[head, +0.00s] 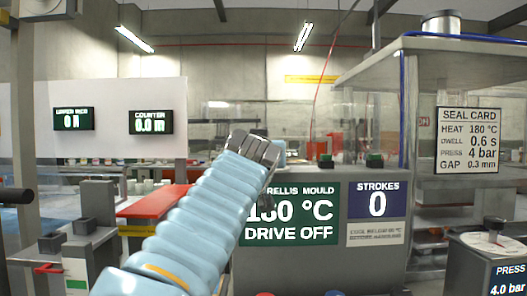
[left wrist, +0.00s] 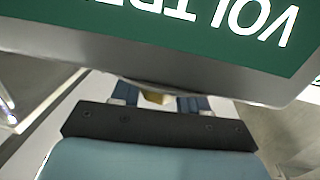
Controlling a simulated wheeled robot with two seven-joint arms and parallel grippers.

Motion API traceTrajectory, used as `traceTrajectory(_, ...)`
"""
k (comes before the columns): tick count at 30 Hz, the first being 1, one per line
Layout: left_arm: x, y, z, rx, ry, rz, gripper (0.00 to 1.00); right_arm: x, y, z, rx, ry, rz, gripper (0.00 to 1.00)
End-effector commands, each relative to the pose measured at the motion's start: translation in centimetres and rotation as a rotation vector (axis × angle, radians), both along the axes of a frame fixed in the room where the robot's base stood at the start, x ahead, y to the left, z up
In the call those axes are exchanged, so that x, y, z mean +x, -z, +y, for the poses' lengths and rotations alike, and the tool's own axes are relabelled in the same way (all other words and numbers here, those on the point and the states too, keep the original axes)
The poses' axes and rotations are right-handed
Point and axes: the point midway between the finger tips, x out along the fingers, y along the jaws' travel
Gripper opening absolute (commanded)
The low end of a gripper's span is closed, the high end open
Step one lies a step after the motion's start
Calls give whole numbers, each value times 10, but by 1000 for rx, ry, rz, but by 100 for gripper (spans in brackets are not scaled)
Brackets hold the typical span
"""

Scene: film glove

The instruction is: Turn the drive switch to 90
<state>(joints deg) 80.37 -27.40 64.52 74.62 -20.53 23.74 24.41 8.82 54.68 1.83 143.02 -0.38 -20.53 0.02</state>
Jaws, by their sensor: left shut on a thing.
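My left arm reaches up from the lower left in the head view and bends at the wrist in front of the machine. My left gripper shows in the left wrist view (left wrist: 156,100), its two blue fingers on either side of a small tan piece (left wrist: 154,98). It is shut on this piece, probably the drive switch's knob, mostly hidden under a grey housing edge. The switch's angle cannot be read. The green mould display (head: 290,213) reads "DRIVE OFF"; my arm covers part of it. It also shows upside down in the left wrist view (left wrist: 190,20). My right gripper is not in view.
A blue strokes display (head: 377,200) reads 0. A clear-walled enclosure with a seal card (head: 468,140) stands at the right, above a press unit (head: 495,265). A red sloped surface (head: 155,203) lies left of my arm. Two counters (head: 151,122) hang behind.

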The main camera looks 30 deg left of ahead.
Motion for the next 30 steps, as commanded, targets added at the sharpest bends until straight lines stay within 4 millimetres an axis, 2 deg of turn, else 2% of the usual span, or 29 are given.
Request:
traceTrajectory(8, 0, 1, 0, -4, 47, -1, 14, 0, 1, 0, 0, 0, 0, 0)
traceTrajectory(14, 0, 2, -1, -8, 158, -2, 14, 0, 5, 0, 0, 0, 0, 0)
traceTrajectory(30, 1, 5, 0, -4, 565, -2, 14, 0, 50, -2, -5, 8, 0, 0)
